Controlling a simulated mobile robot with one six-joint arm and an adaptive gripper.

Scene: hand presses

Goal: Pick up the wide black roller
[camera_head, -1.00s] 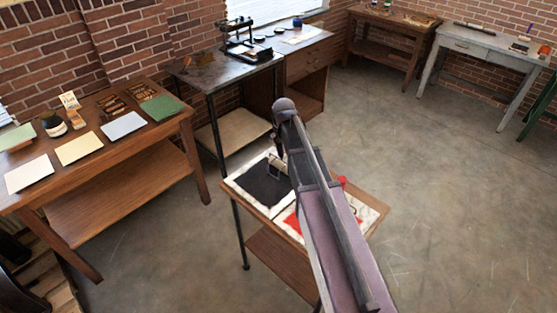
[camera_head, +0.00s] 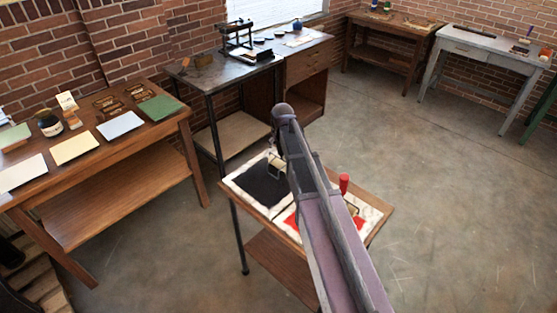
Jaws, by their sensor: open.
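A small table (camera_head: 374,236) in front of me bears two pale-edged slabs, one with a black inked patch (camera_head: 256,185) and one with a red patch (camera_head: 291,222). A small roller frame (camera_head: 275,160) shows at the far end of the black patch, close to the arm; I take it for the wide black roller, mostly hidden. My gripper (camera_head: 279,146) hangs down beside or over it, partly behind my arm. It is open; I cannot tell whether it touches the roller. A roller with a red handle (camera_head: 344,183) lies on the red slab.
A dark metal table (camera_head: 215,80) with a hand press stands behind. A wooden bench (camera_head: 120,175) with coloured sheets and a jar is at left. A grey table (camera_head: 487,50) stands far right. The floor at right is clear.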

